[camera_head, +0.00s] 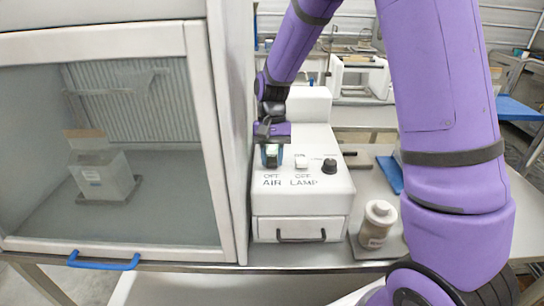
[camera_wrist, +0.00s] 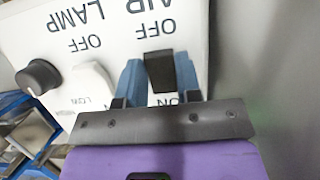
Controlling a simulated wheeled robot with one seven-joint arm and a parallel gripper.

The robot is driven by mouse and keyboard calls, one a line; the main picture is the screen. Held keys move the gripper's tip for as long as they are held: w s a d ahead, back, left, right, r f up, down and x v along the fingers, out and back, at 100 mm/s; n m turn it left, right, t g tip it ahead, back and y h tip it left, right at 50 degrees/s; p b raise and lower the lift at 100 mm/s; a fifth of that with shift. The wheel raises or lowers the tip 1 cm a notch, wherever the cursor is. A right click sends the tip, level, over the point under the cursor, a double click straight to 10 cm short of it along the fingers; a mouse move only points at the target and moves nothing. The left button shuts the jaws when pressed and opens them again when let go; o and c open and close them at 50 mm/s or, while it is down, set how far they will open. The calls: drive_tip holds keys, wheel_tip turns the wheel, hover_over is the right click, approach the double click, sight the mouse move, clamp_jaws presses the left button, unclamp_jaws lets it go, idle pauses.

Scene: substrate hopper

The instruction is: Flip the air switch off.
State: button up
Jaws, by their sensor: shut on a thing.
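The air switch is a black rocker (camera_wrist: 160,72) on the white control box (camera_head: 325,225). The AIR and OFF lettering stands at one end of it in the wrist view, and ON is partly visible at the other end. My gripper (camera_wrist: 158,82) points down at the panel with its blue fingers on both sides of the black rocker, shut on it. In the head view my gripper (camera_head: 271,155) is over the AIR label and partly hides the switch. Which way the rocker is tilted I cannot tell.
The white lamp switch (camera_head: 301,161) and black knob (camera_head: 329,166) are close to the right. A glass-fronted cabinet (camera_head: 230,215) stands close to the left, with a box (camera_head: 102,178) inside. A capped jar (camera_head: 377,225) stands right of the control box.

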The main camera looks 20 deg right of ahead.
sight(272, 163)
drive_tip(key=shift+s+a+f+t+h, duration=0.1)
drive_tip(key=shift+s+t+h, duration=0.2)
drive_tip(key=shift+t, duration=0.6)
drive_tip(key=shift+s+a+t+h, duration=0.1)
drive_tip(key=shift+t+h, duration=0.3)
drive_tip(key=shift+t, duration=0.5)
drive_tip(key=o, duration=0.9)
wheel_tip(272, 163, up, 11)
drive_tip(key=shift+f, duration=0.1)
